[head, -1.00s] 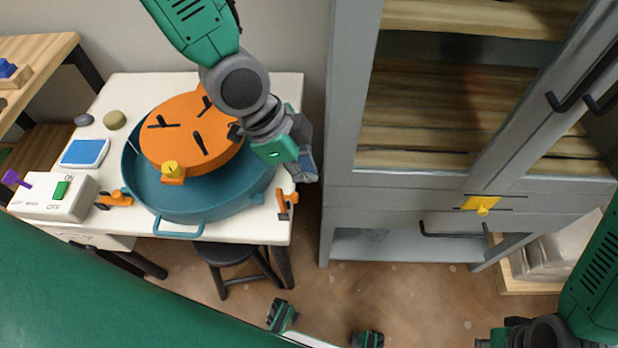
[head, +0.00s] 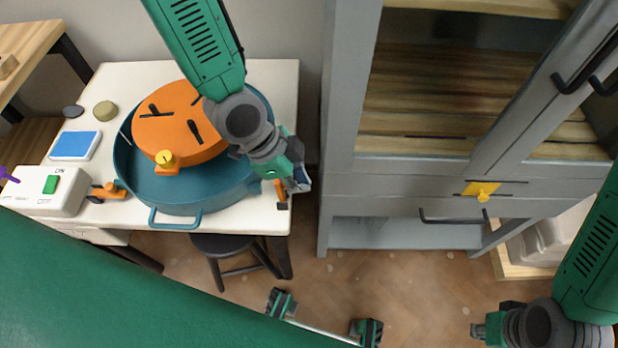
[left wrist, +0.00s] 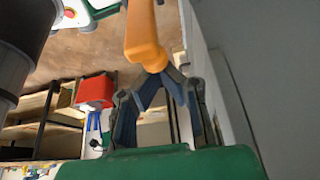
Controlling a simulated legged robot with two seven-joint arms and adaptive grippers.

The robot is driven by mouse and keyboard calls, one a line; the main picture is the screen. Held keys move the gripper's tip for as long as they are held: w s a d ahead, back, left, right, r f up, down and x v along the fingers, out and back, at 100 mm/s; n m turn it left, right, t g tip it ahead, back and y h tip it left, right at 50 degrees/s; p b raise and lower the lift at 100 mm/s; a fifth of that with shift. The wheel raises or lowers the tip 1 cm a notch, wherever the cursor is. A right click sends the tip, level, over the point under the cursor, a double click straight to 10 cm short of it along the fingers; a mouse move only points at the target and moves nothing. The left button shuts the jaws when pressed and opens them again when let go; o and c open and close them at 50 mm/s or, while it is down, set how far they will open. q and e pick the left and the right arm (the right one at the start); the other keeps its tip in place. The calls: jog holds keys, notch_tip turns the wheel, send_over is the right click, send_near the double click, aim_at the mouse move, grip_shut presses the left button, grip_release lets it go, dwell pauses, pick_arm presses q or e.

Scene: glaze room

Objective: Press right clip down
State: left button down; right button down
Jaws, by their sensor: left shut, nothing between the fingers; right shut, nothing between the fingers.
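The right clip (head: 281,194) is orange with a dark lower part. It sits at the right side of the blue round basin (head: 178,208), near the white table's right edge. My left gripper (head: 302,184) is shut and empty, right by the clip's top, and hides part of it. In the left wrist view an orange piece (left wrist: 143,38), apparently the clip, reaches the shut fingertips (left wrist: 160,72); I cannot tell whether they touch. The left clip (head: 108,191) is orange, at the basin's left side. My right gripper (head: 480,330) is shut and empty at the lower right.
An orange disc (head: 180,130) with black slots and a yellow knob (head: 164,157) lies in the basin. A white switch box (head: 45,190) and blue pad (head: 75,145) stand left. A grey cabinet (head: 340,150) is right of the table, with a gap between. A dark stool (head: 235,245) is below.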

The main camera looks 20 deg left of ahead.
pick_arm(q)
jog(key=shift+a, duration=0.15)
jog(key=shift+s+r+h, duration=0.1)
jog(key=shift+r+h, duration=0.1)
jog(key=shift+h, duration=0.3)
jog(key=shift+a, duration=0.1)
